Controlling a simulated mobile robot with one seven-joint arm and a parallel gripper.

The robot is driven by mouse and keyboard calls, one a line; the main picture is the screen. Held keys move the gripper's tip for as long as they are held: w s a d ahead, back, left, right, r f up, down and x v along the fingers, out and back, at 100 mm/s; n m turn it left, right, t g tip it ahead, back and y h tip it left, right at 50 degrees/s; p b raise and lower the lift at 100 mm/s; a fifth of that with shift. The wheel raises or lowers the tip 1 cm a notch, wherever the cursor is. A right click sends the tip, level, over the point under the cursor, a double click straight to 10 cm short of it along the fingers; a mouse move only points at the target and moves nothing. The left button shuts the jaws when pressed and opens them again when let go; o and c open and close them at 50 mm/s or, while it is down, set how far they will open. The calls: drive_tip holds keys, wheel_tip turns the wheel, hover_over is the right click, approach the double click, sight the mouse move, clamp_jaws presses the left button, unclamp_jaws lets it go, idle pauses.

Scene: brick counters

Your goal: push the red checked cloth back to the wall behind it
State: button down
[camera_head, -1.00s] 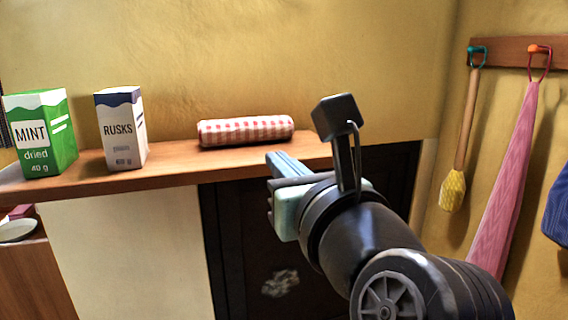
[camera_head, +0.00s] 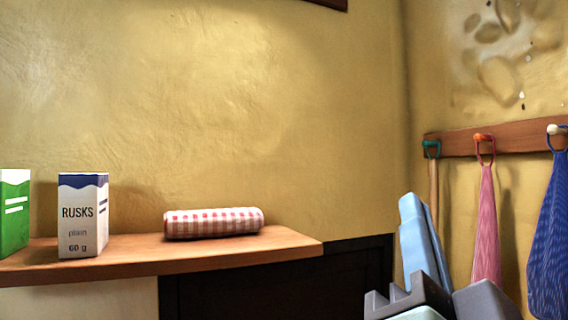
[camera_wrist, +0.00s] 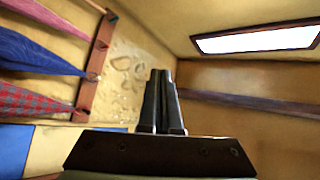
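The red checked cloth (camera_head: 213,223) is a rolled bundle in red and white. It lies lengthwise on the wooden counter (camera_head: 290,248), near the right end and close to the yellow wall (camera_head: 270,120). I cannot tell whether it touches the wall. My gripper (camera_head: 418,205) is right of the counter in the head view, apart from the cloth, with its pale blue fingers pointing up. In the wrist view my gripper (camera_wrist: 160,78) shows its two dark fingers close together with nothing between them. The cloth is not in the wrist view.
A rusks box (camera_head: 82,215) and a green box (camera_head: 14,212) stand on the counter left of the cloth. Cloths hang at the right, one pink (camera_head: 487,225) and one blue (camera_head: 548,235). The counter's right end is clear.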

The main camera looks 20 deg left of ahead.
drive_tip(key=s+d+r+n+t+h+b, duration=0.1)
drive_tip(key=s+d+n+t+h, duration=0.2)
drive_tip(key=s+n, duration=0.2)
drive_tip(key=shift+s+n+b, duration=0.3)
drive_tip(key=shift+n, duration=1.2)
drive_tip(key=c, duration=1.5)
unclamp_jaws()
drive_tip(key=shift+c, duration=0.2)
